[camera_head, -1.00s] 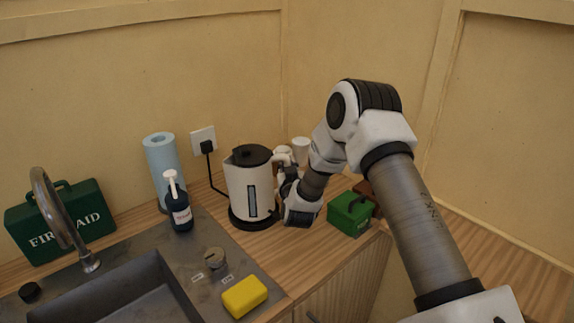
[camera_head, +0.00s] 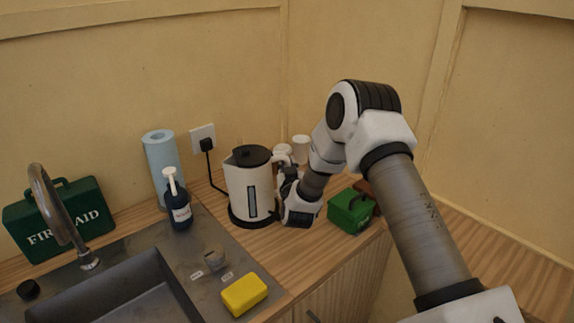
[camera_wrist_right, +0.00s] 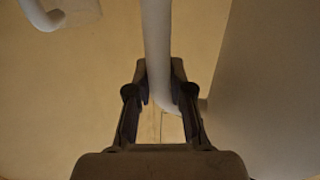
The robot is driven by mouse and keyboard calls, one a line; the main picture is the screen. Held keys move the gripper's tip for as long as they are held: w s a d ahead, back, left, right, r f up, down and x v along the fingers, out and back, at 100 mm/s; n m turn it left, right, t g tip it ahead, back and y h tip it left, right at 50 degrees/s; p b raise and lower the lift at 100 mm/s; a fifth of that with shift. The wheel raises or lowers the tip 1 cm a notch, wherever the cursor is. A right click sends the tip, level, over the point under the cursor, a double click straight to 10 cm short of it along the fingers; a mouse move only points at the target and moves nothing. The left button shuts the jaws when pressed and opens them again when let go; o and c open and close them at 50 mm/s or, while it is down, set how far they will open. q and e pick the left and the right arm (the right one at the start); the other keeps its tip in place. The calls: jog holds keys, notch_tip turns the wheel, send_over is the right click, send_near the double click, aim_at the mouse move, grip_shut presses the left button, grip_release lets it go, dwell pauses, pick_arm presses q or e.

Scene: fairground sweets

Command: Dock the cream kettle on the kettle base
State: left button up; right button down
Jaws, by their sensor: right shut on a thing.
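The cream kettle (camera_head: 240,188) with a black lid stands upright on the black round kettle base (camera_head: 243,220) near the back wall. From this view it looks seated, but any small gap under it cannot be made out. My right gripper (camera_head: 287,178) is at the kettle's right side, partly hidden behind my wrist. In the right wrist view, my right gripper (camera_wrist_right: 160,100) has its two dark fingers shut around the kettle's pale handle (camera_wrist_right: 157,45). The kettle's body (camera_wrist_right: 268,90) fills the right of that view. My left gripper is not in view.
A black plug sits in the wall socket (camera_head: 202,138). A blue paper roll (camera_head: 161,162) and a dark soap bottle (camera_head: 178,208) stand left. White cups (camera_head: 301,148) stand behind my wrist. A green box (camera_head: 350,212) is right of it. A sink and yellow sponge (camera_head: 244,295) are in front.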

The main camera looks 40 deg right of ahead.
jog(key=c, duration=1.3)
grip_release()
jog(key=shift+s+a+f, duration=0.1)
jog(key=shift+s, duration=0.05)
jog(key=v, duration=1)
jog(key=shift+s+a, duration=0.2)
jog(key=shift+s, duration=0.1)
